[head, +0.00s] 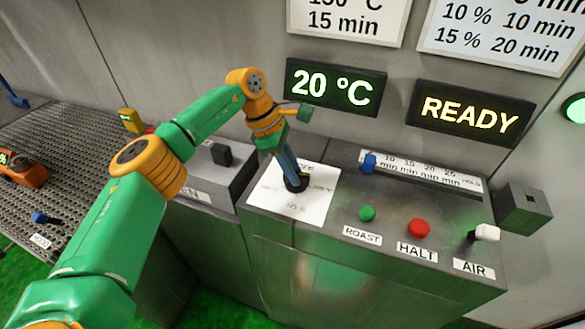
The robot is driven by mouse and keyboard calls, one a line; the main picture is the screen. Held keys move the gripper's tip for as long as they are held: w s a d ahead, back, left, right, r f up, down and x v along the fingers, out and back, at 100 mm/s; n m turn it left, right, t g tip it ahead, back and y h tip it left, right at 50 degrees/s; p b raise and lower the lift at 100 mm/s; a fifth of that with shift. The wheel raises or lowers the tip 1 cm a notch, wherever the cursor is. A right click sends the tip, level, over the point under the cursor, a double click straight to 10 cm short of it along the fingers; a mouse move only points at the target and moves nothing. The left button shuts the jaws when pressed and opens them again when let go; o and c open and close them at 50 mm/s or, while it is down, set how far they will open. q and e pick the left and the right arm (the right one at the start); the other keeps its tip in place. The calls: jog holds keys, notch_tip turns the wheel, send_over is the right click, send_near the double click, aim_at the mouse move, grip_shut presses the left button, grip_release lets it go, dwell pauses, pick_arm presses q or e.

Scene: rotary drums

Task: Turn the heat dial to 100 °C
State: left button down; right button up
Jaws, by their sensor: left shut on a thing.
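The heat dial (297,186) is a dark knob on a white marked plate (262,205) at the left of the metal console. My left gripper (294,180) points down over the plate and is shut on the dial. The gripper hides most of the dial and its pointer. The plate's lettering is partly covered and too small to read fully. A display (334,88) behind the console reads 20 °C in white-green figures. My right gripper does not show.
A second display (470,113) reads READY. The console carries a blue slider (369,163), a green ROAST button (367,213), a red HALT button (419,228) and a white AIR lever (486,233). A perforated tray (75,155) lies at the left.

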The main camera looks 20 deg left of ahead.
aim_at(282, 184)
pick_arm(q)
jog(key=c, duration=0.8)
grip_release()
jog(key=shift+d, duration=0.1)
jog(key=shift+o, duration=0.2)
jog(key=b+v, duration=0.1)
jog(key=v, duration=0.6)
